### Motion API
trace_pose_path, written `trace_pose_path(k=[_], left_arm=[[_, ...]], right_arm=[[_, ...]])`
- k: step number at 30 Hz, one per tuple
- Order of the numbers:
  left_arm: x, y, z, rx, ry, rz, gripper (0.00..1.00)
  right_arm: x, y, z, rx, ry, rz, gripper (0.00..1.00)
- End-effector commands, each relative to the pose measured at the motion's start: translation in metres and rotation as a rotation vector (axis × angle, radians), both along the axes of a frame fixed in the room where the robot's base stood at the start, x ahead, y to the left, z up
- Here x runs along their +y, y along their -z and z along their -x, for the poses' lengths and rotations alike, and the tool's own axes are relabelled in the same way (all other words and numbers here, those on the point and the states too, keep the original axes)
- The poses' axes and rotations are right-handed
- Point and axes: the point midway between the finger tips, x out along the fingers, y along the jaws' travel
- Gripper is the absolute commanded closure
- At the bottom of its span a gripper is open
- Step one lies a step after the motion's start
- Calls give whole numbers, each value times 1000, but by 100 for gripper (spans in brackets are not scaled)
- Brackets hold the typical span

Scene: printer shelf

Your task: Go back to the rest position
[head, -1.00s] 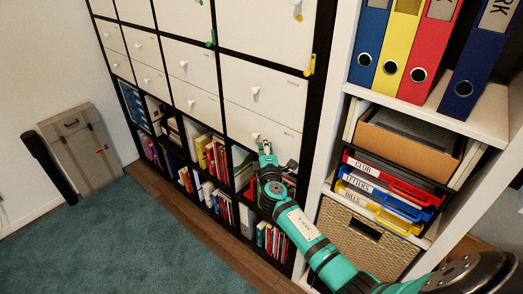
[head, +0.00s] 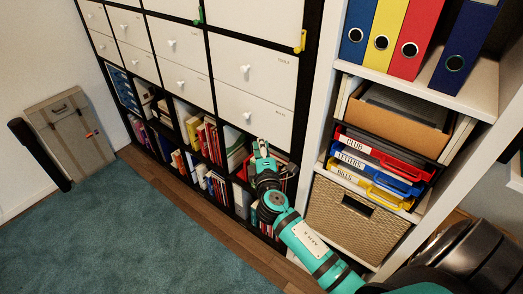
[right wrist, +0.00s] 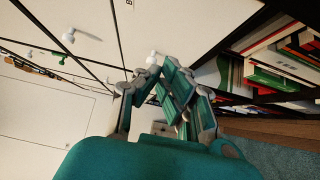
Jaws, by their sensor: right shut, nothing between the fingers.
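My right gripper (head: 261,150) is in front of the dark-framed shelf unit, just below its lower white drawers. It is shut and empty. In the right wrist view the fingers of the right gripper (right wrist: 170,88) are close together with nothing between them. White drawer fronts with small knobs fill the left of that view. My right arm (head: 308,245) reaches in from the lower right of the head view. My left gripper is not in view.
The shelf unit holds white drawers (head: 250,65) above open cubbies of books (head: 208,140). At right, a white shelf holds binders (head: 412,35), letter trays (head: 375,170) and a wicker basket (head: 350,222). A beige case (head: 70,135) leans against the left wall. The teal carpet (head: 120,230) is clear.

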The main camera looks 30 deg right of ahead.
Motion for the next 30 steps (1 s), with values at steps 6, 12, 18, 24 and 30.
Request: trace_pose_path(k=[6, 12, 18, 24, 30], left_arm=[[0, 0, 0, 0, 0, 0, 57], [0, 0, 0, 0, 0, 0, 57], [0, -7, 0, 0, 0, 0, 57], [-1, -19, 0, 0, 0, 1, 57], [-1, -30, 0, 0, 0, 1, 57]], right_arm=[[10, 1, 18, 1, -1, 0, 100], [11, 3, 20, 6, -3, -4, 100], [19, 74, 27, 137, -32, -124, 100], [39, 214, 76, 385, -36, -401, 100], [62, 335, 169, 610, 49, -693, 100]])
